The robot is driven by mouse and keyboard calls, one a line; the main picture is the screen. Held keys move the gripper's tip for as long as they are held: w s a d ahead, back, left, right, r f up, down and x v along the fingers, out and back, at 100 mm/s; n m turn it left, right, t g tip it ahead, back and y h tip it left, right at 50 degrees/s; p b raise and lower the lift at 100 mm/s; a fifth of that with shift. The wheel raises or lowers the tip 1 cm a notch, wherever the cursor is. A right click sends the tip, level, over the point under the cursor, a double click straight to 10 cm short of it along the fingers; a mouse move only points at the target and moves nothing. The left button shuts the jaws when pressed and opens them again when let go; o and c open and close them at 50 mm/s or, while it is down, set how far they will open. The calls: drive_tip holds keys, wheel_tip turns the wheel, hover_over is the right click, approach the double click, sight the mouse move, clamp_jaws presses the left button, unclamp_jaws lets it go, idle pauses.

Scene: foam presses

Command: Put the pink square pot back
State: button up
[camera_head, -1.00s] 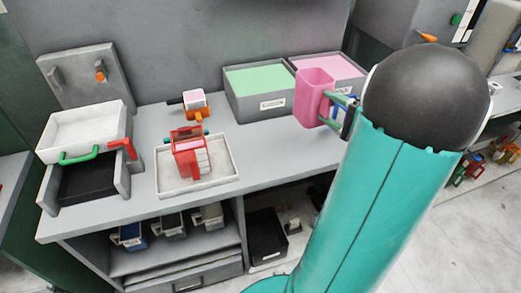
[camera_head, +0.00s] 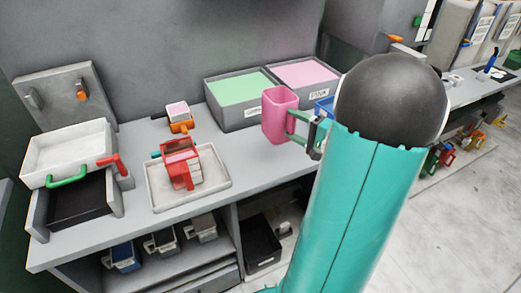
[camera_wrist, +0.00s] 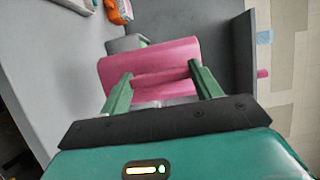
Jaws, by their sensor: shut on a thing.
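The pink square pot (camera_head: 279,116) is held up over the right part of the grey workbench, in front of the green and pink bins. My gripper (camera_head: 301,126) is shut on it from the right side, at its handle. In the wrist view the pink pot (camera_wrist: 150,66) fills the space ahead of my green fingers (camera_wrist: 160,90), with a pink bar between them. The lower end of my gripper's grip is partly hidden by my own arm in the head view.
Behind the pot stand a bin with a green top (camera_head: 240,92) and a bin with a pink top (camera_head: 305,73). A light tray (camera_head: 222,184) bears a red holder (camera_head: 178,163). A white box with a green handle (camera_head: 68,153) stands left. Small pots sit on the shelf below.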

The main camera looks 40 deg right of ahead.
sight(278, 127)
drive_tip(key=w, duration=0.1)
drive_tip(key=w+a+f, duration=0.1)
drive_tip(key=w+a, duration=0.1)
drive_tip(key=shift+w+f, duration=0.25)
drive_tip(key=shift+f, duration=0.15)
drive_tip(key=shift+w+a+f, duration=0.45)
drive_tip(key=shift+w+f, duration=0.3)
drive_tip(key=shift+f, duration=0.75)
drive_tip(key=shift+w+a+f, duration=0.4)
drive_tip(key=shift+w+f, duration=0.35)
drive_tip(key=shift+f, duration=0.75)
drive_tip(key=shift+w+a+f, duration=0.45)
drive_tip(key=shift+w+f, duration=0.3)
drive_tip(key=shift+f, duration=0.85)
drive_tip(key=o, duration=1)
drive_tip(key=shift+o, duration=0.2)
